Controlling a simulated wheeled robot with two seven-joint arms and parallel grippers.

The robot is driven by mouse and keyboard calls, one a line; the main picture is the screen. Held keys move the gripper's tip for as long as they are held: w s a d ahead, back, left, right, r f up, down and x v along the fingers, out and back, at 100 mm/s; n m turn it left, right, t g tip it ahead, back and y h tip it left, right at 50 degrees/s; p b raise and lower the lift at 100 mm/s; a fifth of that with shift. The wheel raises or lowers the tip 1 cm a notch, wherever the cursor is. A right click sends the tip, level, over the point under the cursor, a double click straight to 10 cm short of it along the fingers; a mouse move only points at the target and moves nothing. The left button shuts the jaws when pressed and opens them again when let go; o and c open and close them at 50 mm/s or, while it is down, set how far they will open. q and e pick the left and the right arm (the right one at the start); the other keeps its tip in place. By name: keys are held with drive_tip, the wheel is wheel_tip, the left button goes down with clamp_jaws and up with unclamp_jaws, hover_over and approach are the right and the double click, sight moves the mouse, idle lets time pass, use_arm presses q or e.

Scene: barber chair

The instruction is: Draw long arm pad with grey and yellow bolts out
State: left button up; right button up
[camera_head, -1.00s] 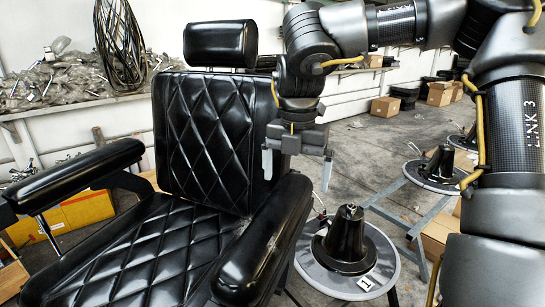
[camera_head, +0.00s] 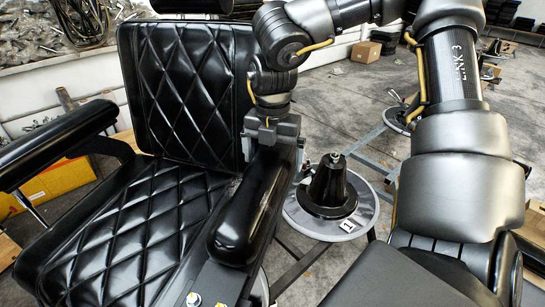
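A long black padded arm pad (camera_head: 240,225) lies along the right side of the black barber chair (camera_head: 190,85). Its rounded front end faces me. My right gripper (camera_head: 273,155) points down over the rear part of this pad, one finger on each side, apparently open around it; contact is unclear. Another black arm pad (camera_head: 55,140) is on the chair's left side. My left gripper is not in view.
A black cone on a round grey base (camera_head: 330,190) marked 1 stands right of the chair. Similar bases stand farther back at right. Cardboard boxes (camera_head: 366,52) and a cluttered bench (camera_head: 50,45) lie behind. Open floor shows at centre right.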

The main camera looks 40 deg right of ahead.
drive_tip(key=shift+s+f, duration=0.1)
drive_tip(key=shift+f, duration=1)
drive_tip(key=c, duration=1.6)
drive_tip(key=o, duration=1.1)
drive_tip(key=c, duration=0.8)
drive_tip(key=shift+r+p, duration=0.25)
drive_tip(key=shift+p, duration=0.05)
drive_tip(key=shift+r+p, duration=0.8)
drive_tip(key=shift+r, duration=1.25)
